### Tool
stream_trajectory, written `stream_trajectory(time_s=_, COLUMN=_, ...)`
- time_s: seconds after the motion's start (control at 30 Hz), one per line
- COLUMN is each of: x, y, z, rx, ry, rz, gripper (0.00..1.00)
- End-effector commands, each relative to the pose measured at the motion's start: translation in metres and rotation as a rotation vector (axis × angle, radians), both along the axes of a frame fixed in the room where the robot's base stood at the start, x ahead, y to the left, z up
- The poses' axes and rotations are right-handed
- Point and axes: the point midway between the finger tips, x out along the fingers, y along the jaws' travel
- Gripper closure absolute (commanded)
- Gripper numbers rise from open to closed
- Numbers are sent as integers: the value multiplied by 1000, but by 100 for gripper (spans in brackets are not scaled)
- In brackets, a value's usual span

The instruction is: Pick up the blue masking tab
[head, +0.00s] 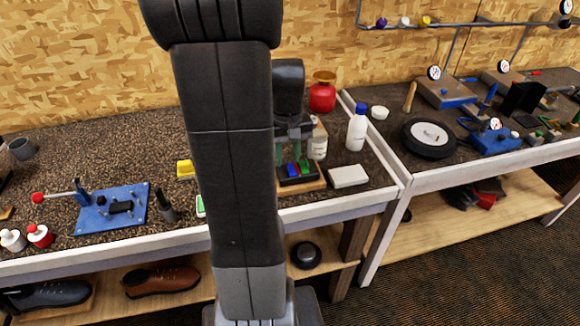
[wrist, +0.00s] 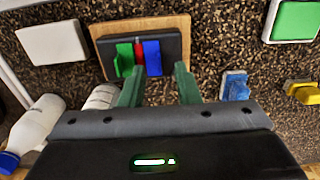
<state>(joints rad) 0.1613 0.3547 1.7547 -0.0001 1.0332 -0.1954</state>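The blue masking tab (wrist: 152,58) stands in a dark holder (wrist: 105,50), beside a red tab (wrist: 139,54) and a green tab (wrist: 124,58). In the head view the blue tab (head: 290,170) is at the left of the row. My gripper (wrist: 159,72) is open, with green fingers spread and nothing held. In the head view my gripper (head: 293,155) hangs over the holder. My arm hides part of the bench there.
The holder rests on a wooden board (wrist: 183,30). A white block (head: 348,176), a white bottle with blue cap (head: 357,130) and a red container (head: 322,95) stand close by. In the wrist view a blue object (wrist: 236,88) and a yellow one (wrist: 303,93) lie to the right.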

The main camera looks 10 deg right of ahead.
Motion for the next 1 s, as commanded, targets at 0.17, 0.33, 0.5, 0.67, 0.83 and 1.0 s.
stream_trajectory(time_s=0.17, x=0, y=-1, z=-21, rx=0, ry=1, rz=0, gripper=71)
stream_trajectory(time_s=0.33, x=1, y=-1, z=-26, rx=0, ry=-1, rz=0, gripper=71)
stream_trajectory(time_s=0.5, x=1, y=-1, z=-26, rx=0, ry=-1, rz=0, gripper=81)
stream_trajectory(time_s=0.67, x=1, y=-1, z=-25, rx=0, ry=-1, rz=0, gripper=100)
stream_trajectory(time_s=0.83, x=1, y=-1, z=-25, rx=0, ry=-1, rz=0, gripper=100)
stream_trajectory(time_s=1.0, x=1, y=-1, z=-25, rx=0, ry=-1, rz=0, gripper=100)
